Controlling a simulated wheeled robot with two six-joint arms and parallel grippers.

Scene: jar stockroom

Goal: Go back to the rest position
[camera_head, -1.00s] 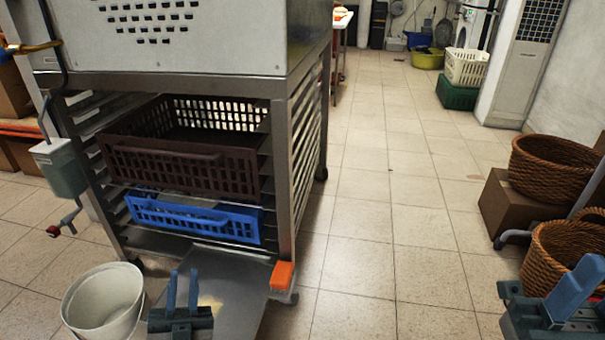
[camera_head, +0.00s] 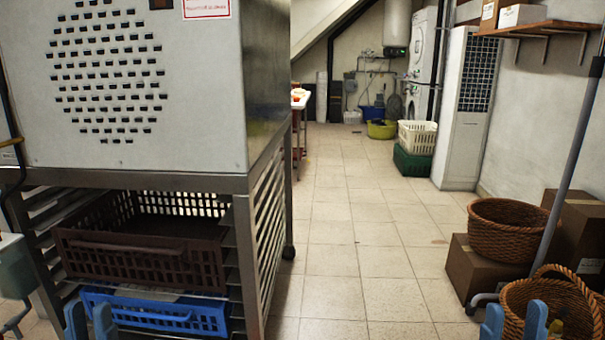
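My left gripper (camera_head: 90,320) shows at the bottom left edge of the head view, in front of the metal rack. Its two blue fingers point up with a gap between them, and it looks empty. My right gripper (camera_head: 515,320) shows at the bottom right edge, in front of a wicker basket. Its two blue fingers stand apart with nothing seen between them. The bodies of both grippers are cut off by the lower edge of the picture.
A metal rack (camera_head: 240,270) stands at left, with a dark brown crate (camera_head: 140,255) above a blue crate (camera_head: 160,312). Wicker baskets (camera_head: 505,228) and a cardboard box (camera_head: 478,268) line the right. The tiled floor (camera_head: 365,250) between them is clear.

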